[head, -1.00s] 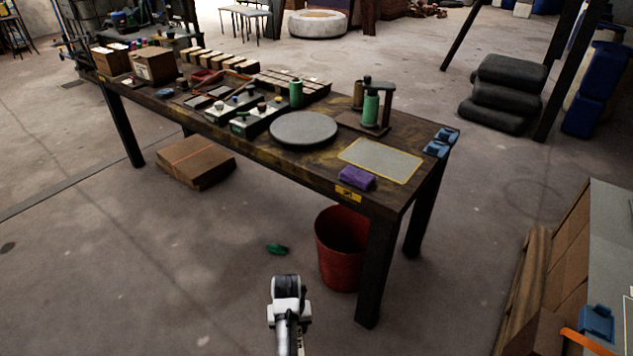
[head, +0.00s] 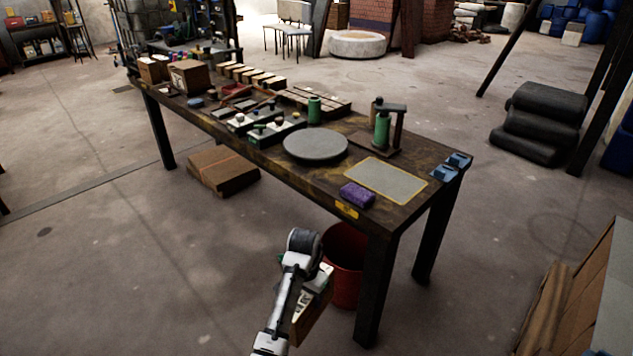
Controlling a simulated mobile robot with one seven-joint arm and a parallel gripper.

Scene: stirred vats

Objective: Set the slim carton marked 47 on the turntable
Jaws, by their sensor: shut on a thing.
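The turntable (head: 315,145) is a round grey disc on the dark workbench, empty on top. My gripper (head: 317,287) is low in front of the bench, beside the red bin, well apart from the turntable. It is shut on a slim brown carton (head: 311,322), which hangs tilted below my wrist and is partly hidden by my arm. No marking can be read on the carton, so I cannot tell its number.
The workbench (head: 388,212) carries a purple sponge-like block (head: 357,195), a grey yellow-edged mat (head: 386,179), a green cylinder on a stand (head: 382,130) and several small blocks and boxes. A red bin (head: 345,262) stands under its near end. A flat cardboard box (head: 223,170) lies on the floor.

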